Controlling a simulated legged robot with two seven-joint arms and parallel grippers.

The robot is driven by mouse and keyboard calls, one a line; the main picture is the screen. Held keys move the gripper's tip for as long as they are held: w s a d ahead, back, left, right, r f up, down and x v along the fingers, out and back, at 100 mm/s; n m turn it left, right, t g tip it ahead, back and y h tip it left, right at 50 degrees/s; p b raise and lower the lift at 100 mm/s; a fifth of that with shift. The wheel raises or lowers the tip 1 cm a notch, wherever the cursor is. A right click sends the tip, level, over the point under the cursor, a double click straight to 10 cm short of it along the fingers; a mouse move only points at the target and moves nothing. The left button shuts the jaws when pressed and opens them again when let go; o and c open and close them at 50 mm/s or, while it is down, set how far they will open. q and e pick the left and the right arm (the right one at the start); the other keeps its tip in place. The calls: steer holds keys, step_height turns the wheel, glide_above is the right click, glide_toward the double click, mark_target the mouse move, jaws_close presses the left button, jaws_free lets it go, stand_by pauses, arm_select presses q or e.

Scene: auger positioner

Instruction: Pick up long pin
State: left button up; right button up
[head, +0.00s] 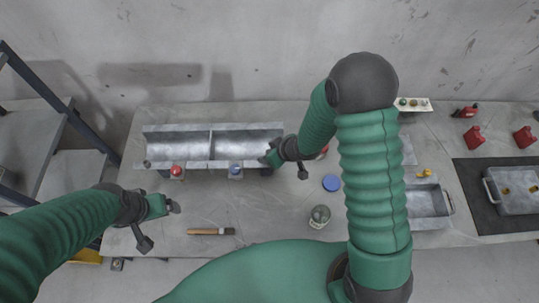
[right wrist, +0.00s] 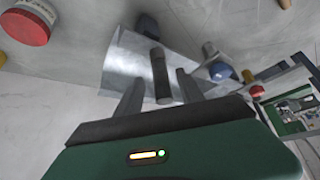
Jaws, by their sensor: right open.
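A dark cylindrical pin (right wrist: 160,76), which looks like the long pin, shows in the right wrist view against a grey metal part (right wrist: 124,62). My right gripper (right wrist: 158,88) is open, with one finger on each side of the pin; I cannot tell whether either touches it. In the head view my right gripper (head: 266,161) is at the right end of the metal trough (head: 246,139), and the pin is hidden there. My left gripper (head: 173,207) is over the table front left, apart from the trough; its jaws are too small to read.
A red knob (head: 177,171) and a blue knob (head: 236,170) sit along the trough's front edge. A brush (head: 210,231), a blue disc (head: 331,183) and a round jar (head: 320,215) lie on the table. A metal tray (head: 427,203) is at right.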

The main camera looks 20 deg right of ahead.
steer(key=shift+s+a+r, duration=0.15)
steer(key=c, duration=0.6)
jaws_close()
